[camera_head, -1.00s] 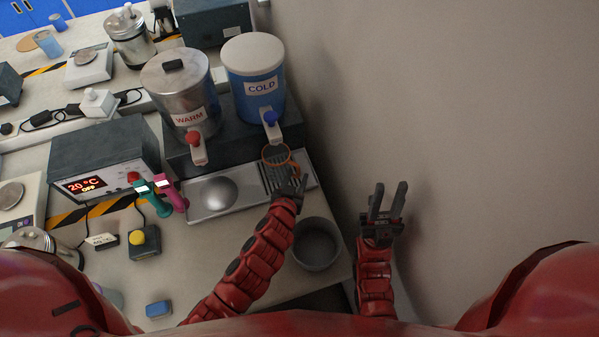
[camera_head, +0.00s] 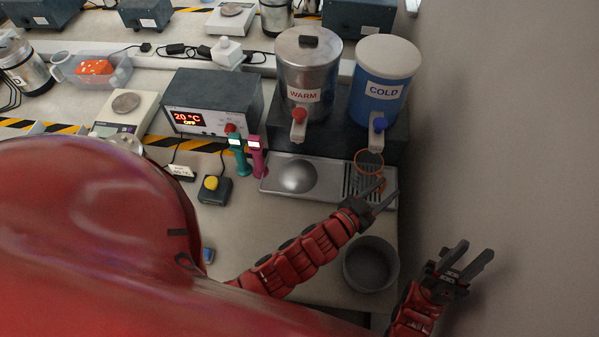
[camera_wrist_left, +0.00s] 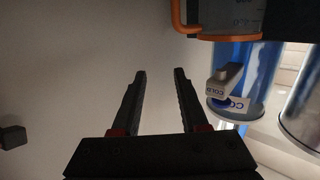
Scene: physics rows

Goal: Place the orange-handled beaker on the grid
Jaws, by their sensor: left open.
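The clear beaker with an orange rim and handle (camera_head: 369,160) appears to stand upright on the slotted grid (camera_head: 360,186), below the cold dispenser's blue tap. In the left wrist view the beaker (camera_wrist_left: 232,18) is at the top, upside down in the picture, with its orange handle toward the fingers' side. My left gripper (camera_head: 382,194) is open and empty, just in front of the beaker at the grid's front edge. In the wrist view its fingers (camera_wrist_left: 160,78) are apart, with nothing between them. My right gripper (camera_head: 468,262) is open and empty, off the bench's right side.
The blue COLD dispenser (camera_head: 386,75) and the metal WARM dispenser (camera_head: 306,75) stand behind the tray (camera_head: 323,179). A grey bowl (camera_head: 371,265) sits in front, close to my left forearm. A wall (camera_head: 520,120) bounds the right. Teal (camera_head: 239,155) and pink (camera_head: 256,157) handheld devices stand left.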

